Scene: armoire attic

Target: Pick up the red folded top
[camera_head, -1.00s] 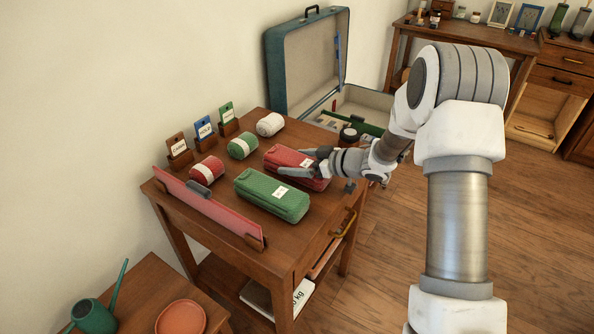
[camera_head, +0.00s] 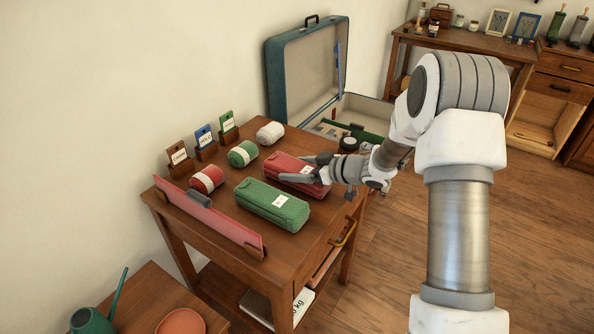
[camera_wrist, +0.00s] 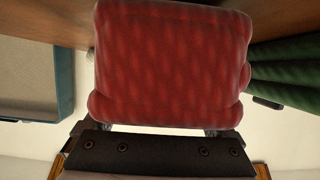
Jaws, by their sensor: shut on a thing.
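The red folded top (camera_head: 285,163), a knitted bundle with a white label, is at the back right of the small wooden table (camera_head: 215,222). My gripper (camera_head: 298,168) reaches in from the right and is shut on it, one finger on each long side. In the wrist view the red folded top (camera_wrist: 172,62) fills the space between the fingers, whose tips are hidden. I cannot tell whether its underside is clear of the tabletop. A green folded top (camera_head: 262,203) lies in front of it, and also shows at the right of the wrist view (camera_wrist: 290,72).
Red (camera_head: 206,178), green (camera_head: 242,153) and white (camera_head: 270,133) rolls lie left of and behind the tops, near several label cards. A red board (camera_head: 212,220) edges the table's front left. An open suitcase (camera_head: 290,75) stands behind. Floor at right is clear.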

